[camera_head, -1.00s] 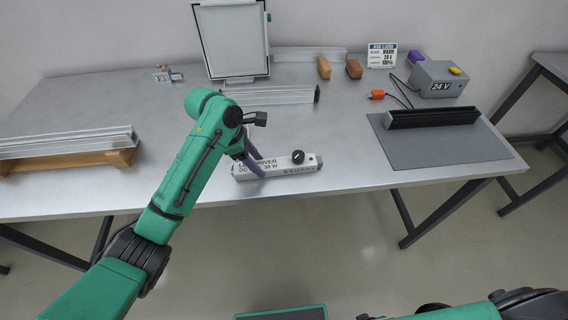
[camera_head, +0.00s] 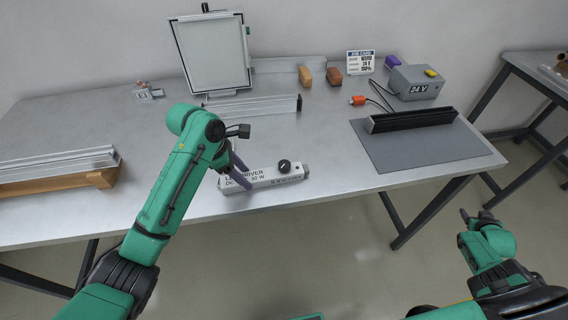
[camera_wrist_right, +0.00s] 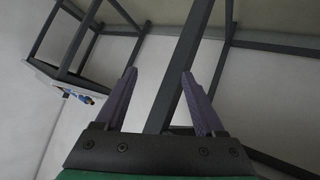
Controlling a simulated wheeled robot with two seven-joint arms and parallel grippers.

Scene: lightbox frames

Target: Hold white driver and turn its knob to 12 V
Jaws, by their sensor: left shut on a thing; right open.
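The white driver (camera_head: 262,178) lies near the front edge of the table in the head view, with lettering on its side. Its black knob (camera_head: 284,166) sits on top toward the right end; its setting is too small to read. My left gripper (camera_head: 241,177) is shut on the driver near its left end, with purple fingers partly hiding the lettering. My right gripper (camera_head: 472,216) is off the table's front edge at lower right, away from the driver. In the right wrist view, its purple fingers (camera_wrist_right: 158,100) are apart with nothing between them.
A job card (camera_head: 360,62) stands at the back. A grey 24 V box (camera_head: 415,84) with an orange plug (camera_head: 357,100) is at right. A black profile (camera_head: 412,120) lies on a grey mat (camera_head: 430,148). A framed panel (camera_head: 213,52) and metal profile (camera_head: 255,105) are behind the driver.

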